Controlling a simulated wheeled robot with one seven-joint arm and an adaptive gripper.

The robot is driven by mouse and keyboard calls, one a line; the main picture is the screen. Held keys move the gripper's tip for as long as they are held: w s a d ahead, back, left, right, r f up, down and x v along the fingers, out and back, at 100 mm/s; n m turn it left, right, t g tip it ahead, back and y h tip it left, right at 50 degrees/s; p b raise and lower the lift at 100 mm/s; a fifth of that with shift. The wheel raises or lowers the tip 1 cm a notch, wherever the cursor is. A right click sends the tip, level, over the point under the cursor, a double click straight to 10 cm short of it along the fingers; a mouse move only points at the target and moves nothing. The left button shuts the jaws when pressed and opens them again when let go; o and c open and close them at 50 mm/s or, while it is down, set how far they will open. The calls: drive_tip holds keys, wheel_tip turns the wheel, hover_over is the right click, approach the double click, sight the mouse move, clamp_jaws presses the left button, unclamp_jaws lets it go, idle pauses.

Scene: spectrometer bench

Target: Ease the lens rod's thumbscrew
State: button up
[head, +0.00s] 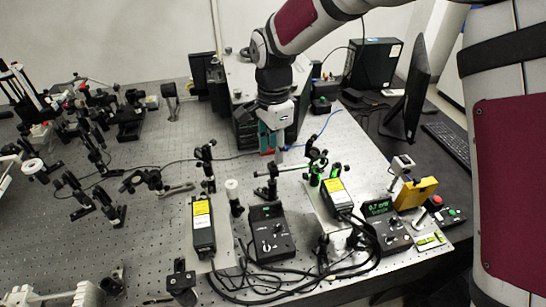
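My gripper (273,150) points down over the middle of the optical bench (225,122), in front of a dark box. A teal and red part shows at its left side and a pale grey part at its right; I cannot tell whether its fingers are apart or hold anything. Just below it stands a short black post assembly (268,181) with a side arm. A black optic mount on a rod (205,160) stands to the left, and another mount with green parts (317,166) to the right. I cannot tell which is the lens rod, and no thumbscrew is clear at this size.
Two black boxes with yellow labels (203,224) (337,193), a control box (268,235) and loose black cables (300,278) crowd the front. A power meter (378,208) and yellow block (416,193) stand right. Several optic mounts fill the left. A monitor (408,98) stands behind right.

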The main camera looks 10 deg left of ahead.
sight(273, 163)
drive_tip(key=shift+f, duration=1.85)
clamp_jaws()
